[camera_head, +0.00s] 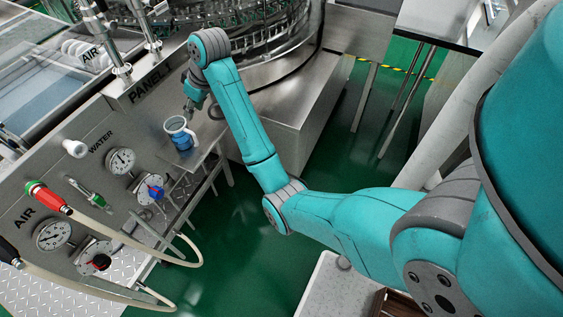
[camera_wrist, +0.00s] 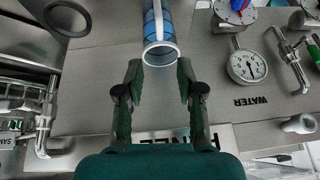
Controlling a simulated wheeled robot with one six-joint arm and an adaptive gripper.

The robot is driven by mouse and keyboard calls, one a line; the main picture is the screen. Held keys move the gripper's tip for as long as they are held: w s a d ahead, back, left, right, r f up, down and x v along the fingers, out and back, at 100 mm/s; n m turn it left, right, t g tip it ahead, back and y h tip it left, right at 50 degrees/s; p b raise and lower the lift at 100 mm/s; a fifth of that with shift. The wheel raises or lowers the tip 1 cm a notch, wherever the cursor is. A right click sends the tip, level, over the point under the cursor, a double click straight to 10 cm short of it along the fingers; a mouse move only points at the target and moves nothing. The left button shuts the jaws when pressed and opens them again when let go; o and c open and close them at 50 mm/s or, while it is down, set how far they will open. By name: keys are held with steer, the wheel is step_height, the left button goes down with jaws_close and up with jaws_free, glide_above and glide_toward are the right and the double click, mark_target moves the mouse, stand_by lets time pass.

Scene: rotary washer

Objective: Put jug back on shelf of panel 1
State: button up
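The jug (camera_head: 181,137), blue with a white rim and handle, stands upright on a small metal shelf (camera_head: 203,150) on the front of panel 1, right of the gauges. In the wrist view the jug (camera_wrist: 157,25) is beyond the fingertips, its white rim toward me. My gripper (camera_head: 192,107) is behind and slightly above the jug in the head view. In the wrist view my gripper (camera_wrist: 158,80) is open, with nothing between its fingers. The fingers appear apart from the jug. The jug's base is out of the wrist view.
The panel (camera_head: 115,125) carries a WATER gauge (camera_head: 121,161), a blue-handled valve (camera_head: 153,189), an AIR gauge (camera_head: 53,235) and a red-ended hose (camera_head: 47,196). The round washer (camera_head: 265,45) is behind. Green floor (camera_head: 230,225) lies open below the shelf.

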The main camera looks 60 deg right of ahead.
steer(key=s+a+f+m+t, duration=0.1)
steer(key=s+a+f, duration=0.1)
steer(key=a+f, duration=0.35)
steer(key=s+a+f+t, duration=0.1)
steer(key=s+a+f, duration=0.2)
steer(key=f, duration=0.6)
steer(key=s+a+f+t+h, duration=0.2)
steer(key=s+a+f, duration=0.6)
steer(key=s, duration=0.4)
steer(key=s+a+r+t, duration=0.1)
steer(key=s+a+r, duration=0.15)
steer(key=s, duration=0.55)
steer(key=s+a+r+t, duration=0.2)
steer(key=s+r, duration=0.1)
steer(key=s, duration=0.4)
steer(key=s+a+r+t, duration=0.1)
steer(key=s+a+r, duration=0.1)
steer(key=s, duration=0.6)
steer(key=s+a+r+t+y, duration=0.1)
steer(key=s+r, duration=0.5)
steer(key=r, duration=0.2)
steer(key=shift+a+r+n+t, duration=0.2)
steer(key=shift+r+n+t, duration=0.05)
steer(key=shift+n+t, duration=0.05)
steer(key=shift+s, duration=0.1)
